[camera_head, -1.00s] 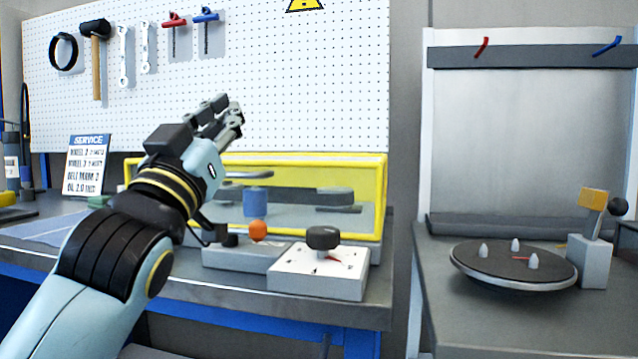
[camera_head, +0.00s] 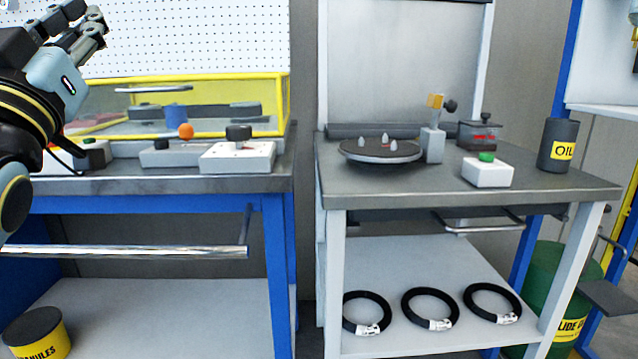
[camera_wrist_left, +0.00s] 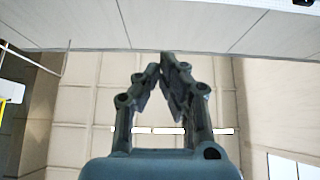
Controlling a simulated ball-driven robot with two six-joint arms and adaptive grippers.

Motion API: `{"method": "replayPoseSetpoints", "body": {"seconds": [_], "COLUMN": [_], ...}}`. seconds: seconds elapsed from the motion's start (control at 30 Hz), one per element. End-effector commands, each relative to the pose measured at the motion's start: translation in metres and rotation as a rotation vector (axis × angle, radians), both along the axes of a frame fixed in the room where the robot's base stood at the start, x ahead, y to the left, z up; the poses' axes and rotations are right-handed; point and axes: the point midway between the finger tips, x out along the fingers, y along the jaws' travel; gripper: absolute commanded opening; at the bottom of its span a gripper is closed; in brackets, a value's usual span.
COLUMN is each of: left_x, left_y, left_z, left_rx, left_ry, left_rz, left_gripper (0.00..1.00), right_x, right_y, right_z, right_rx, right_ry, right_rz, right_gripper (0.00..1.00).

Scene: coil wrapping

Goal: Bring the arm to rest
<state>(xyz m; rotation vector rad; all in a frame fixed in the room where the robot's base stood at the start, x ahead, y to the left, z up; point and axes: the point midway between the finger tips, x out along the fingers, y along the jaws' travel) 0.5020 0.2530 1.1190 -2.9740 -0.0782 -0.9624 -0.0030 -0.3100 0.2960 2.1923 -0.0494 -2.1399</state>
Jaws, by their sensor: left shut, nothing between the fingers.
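My left gripper (camera_head: 88,22) is at the upper left of the head view, raised in front of the white pegboard and above the left bench. In the left wrist view its fingers (camera_wrist_left: 160,72) come together at the tips with nothing between them, and only walls and structure show beyond. The left arm is bent, its forearm cut off by the left edge of the head view. My right gripper is in neither view.
Left bench (camera_head: 200,181) holds a yellow-framed case (camera_head: 284,104) and a white dial box (camera_head: 237,158). Right bench (camera_head: 450,187) holds a round turntable (camera_head: 360,152), a green-button box (camera_head: 487,174) and an oil can (camera_head: 558,146). Black coils (camera_head: 430,291) lie on its lower shelf.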

Motion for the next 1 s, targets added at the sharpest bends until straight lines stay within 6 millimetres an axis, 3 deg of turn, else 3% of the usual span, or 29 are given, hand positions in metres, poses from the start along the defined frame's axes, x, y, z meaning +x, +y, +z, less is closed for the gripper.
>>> {"method": "replayPoseSetpoints", "body": {"seconds": [0.13,0.37,0.57,0.67,0.77,0.9,1.0], "left_x": [0.003,0.004,-0.004,-0.016,-0.039,-0.099,-0.144], "left_y": [0.006,0.016,0.027,0.031,0.034,0.034,0.031], "left_z": [-0.024,-0.068,-0.134,-0.177,-0.230,-0.311,-0.352], "left_rx": [-0.014,-0.034,-0.052,-0.056,-0.053,-0.029,-0.005], "left_ry": [0.091,0.258,0.500,0.661,0.864,1.216,1.428], "left_rz": [0.021,0.057,0.097,0.116,0.130,0.130,0.112], "left_gripper": [0.00,0.00,0.00,0.00,0.00,0.00,0.00], "right_x": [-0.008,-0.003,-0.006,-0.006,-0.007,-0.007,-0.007], "right_y": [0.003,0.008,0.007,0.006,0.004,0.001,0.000], "right_z": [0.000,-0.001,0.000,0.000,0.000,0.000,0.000], "right_rx": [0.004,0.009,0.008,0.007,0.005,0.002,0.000], "right_ry": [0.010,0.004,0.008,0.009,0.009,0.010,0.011], "right_rz": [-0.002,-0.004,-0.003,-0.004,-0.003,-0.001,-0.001], "right_gripper": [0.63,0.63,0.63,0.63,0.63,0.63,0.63]}}
